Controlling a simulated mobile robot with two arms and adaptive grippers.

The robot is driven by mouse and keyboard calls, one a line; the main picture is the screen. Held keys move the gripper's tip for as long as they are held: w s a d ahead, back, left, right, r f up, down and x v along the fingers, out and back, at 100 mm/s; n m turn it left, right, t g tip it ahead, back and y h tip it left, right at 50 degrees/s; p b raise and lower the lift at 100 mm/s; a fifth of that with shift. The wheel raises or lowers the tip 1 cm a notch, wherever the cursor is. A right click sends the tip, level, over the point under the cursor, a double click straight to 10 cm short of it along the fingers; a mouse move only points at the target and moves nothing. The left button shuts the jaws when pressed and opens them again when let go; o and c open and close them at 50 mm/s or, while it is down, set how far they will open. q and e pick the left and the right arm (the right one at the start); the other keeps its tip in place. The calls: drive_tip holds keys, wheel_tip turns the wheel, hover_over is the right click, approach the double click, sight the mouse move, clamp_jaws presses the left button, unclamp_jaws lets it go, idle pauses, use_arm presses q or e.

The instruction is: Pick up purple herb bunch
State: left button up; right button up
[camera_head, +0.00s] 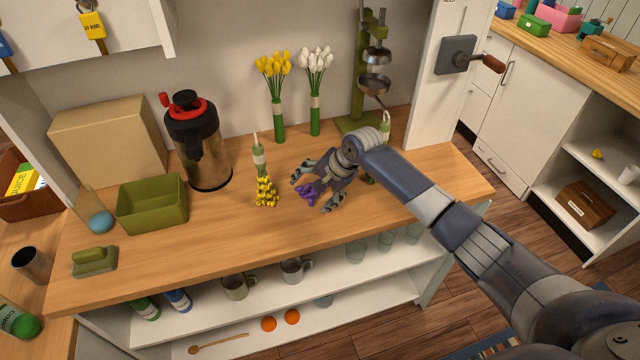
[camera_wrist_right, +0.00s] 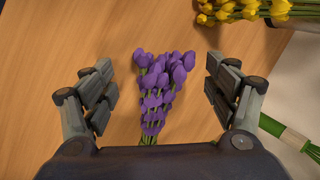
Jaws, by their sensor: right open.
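The purple herb bunch (camera_head: 309,193) lies on the wooden counter, partly covered by my right gripper in the head view. In the right wrist view the purple herb bunch (camera_wrist_right: 160,88) lies between the open fingers, its flower heads away from the palm and its green stems running in under it. My right gripper (camera_head: 314,193) is over the bunch, open and empty; its two fingers (camera_wrist_right: 165,82) stand apart on either side, with wood showing between each finger and the bunch. My left gripper is not in view.
A yellow bunch (camera_head: 266,191) lies just left of my right gripper. Yellow flowers (camera_head: 275,65) and white flowers (camera_head: 316,65) lean at the wall behind. A green stand (camera_head: 359,121), a flask (camera_head: 196,140) and a green bin (camera_head: 152,205) are also here.

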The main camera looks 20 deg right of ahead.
drive_tip(key=c, duration=0.4)
drive_tip(key=shift+s, duration=0.1)
drive_tip(key=c, duration=0.8)
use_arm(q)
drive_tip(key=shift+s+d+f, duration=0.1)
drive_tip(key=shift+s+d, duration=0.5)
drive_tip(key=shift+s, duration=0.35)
use_arm(e)
drive_tip(key=shift+o, duration=0.2)
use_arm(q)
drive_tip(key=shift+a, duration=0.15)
use_arm(e)
drive_tip(key=shift+r, duration=0.15)
drive_tip(key=shift+r, duration=0.4)
wheel_tip(320, 180, up, 8)
drive_tip(key=shift+f+b, duration=0.15)
drive_tip(key=shift+b, duration=0.9)
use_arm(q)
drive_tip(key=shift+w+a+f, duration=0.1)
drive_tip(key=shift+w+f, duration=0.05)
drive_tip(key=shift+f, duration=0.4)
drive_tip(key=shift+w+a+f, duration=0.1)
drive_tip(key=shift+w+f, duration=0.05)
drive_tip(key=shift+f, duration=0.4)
use_arm(e)
drive_tip(key=shift+r, duration=0.65)
drive_tip(key=shift+o, duration=0.4)
